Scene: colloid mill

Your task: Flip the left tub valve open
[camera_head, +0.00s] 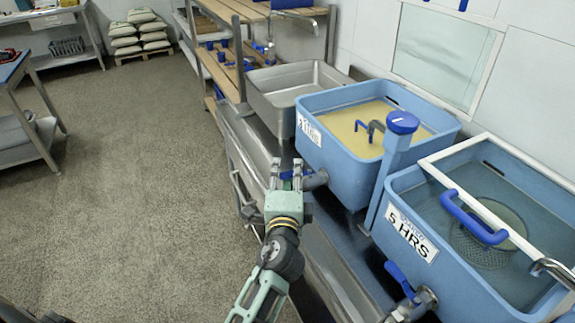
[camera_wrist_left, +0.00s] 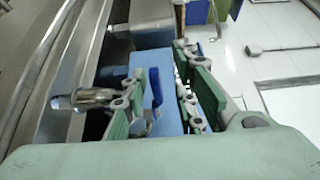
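The left tub (camera_head: 340,160) is blue, holds yellowish liquid and has a white label on its front. Its valve shows as a grey outlet pipe (camera_head: 316,180) with a blue handle (camera_head: 288,175) low on the front, partly covered by my gripper. My left gripper (camera_head: 286,170) is at this valve, fingers pointing away from me. In the left wrist view the blue handle (camera_wrist_left: 157,87) stands between the two spread, green-padded fingers, and the metal outlet (camera_wrist_left: 85,97) is left of them. Contact with the handle cannot be told. My right gripper is not in view.
The right tub (camera_head: 455,262), labelled 5 HRS, has its own blue-handled valve (camera_head: 399,278) at the near right. A blue-topped post (camera_head: 402,122) stands between the tubs. A steel sink (camera_head: 290,85) and shelving are behind. The floor (camera_head: 130,190) at left is clear.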

